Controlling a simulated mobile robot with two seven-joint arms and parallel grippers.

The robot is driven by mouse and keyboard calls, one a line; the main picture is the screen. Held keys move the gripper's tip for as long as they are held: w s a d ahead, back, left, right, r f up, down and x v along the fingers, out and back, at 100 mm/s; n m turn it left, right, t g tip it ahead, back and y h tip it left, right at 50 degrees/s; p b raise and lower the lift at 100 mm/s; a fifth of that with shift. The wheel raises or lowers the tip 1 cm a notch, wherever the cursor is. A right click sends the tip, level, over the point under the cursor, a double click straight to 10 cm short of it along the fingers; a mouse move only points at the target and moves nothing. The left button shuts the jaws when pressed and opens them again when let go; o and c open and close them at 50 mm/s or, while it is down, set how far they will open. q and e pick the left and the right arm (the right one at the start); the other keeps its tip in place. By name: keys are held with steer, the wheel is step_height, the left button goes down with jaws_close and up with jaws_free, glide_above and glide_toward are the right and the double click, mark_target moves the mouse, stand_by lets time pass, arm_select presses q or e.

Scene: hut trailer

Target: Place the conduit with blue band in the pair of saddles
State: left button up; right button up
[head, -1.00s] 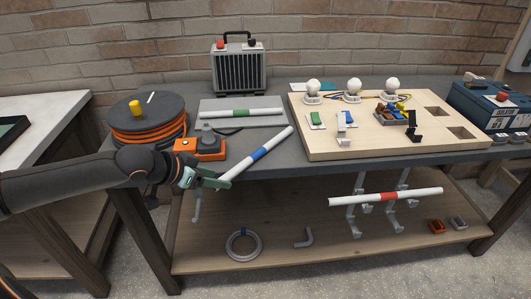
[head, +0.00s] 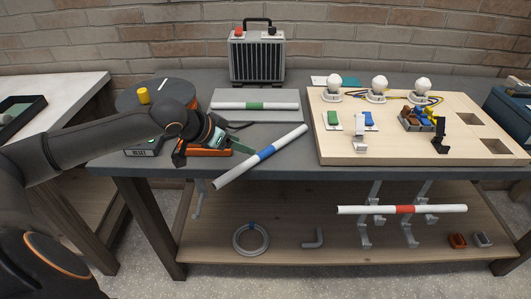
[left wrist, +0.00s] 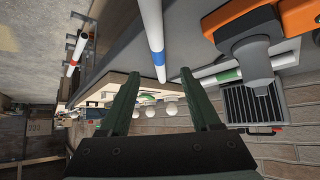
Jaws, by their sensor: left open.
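The white conduit with the blue band (head: 267,153) lies slantwise at the front of the grey bench, its near-left end reaching over the front edge. It also shows in the left wrist view (left wrist: 152,28), beyond the space between the fingertips. My left gripper (head: 240,136) is open and empty, behind and left of the conduit, apart from it. Its fingers also show spread in the left wrist view (left wrist: 161,80). Grey brackets (head: 366,215) stand below the bench by a red-banded conduit (head: 403,209); one more bracket (head: 198,199) shows at left. I cannot tell which are the saddles. My right gripper is out of view.
A green-banded conduit (head: 255,106) lies on a grey plate behind. An orange device (head: 205,151) sits close under my left gripper. A wooden board (head: 390,148) with bulbs fills the right. The lower shelf (head: 285,220) holds a grey coil (head: 251,239) and an elbow (head: 313,238).

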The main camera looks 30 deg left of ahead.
mark_target(262, 152)
arm_select(q)
steer(key=shift+d+x, duration=0.2)
steer(key=shift+x, duration=4.45)
jaws_close()
steer(key=shift+r, duration=0.1)
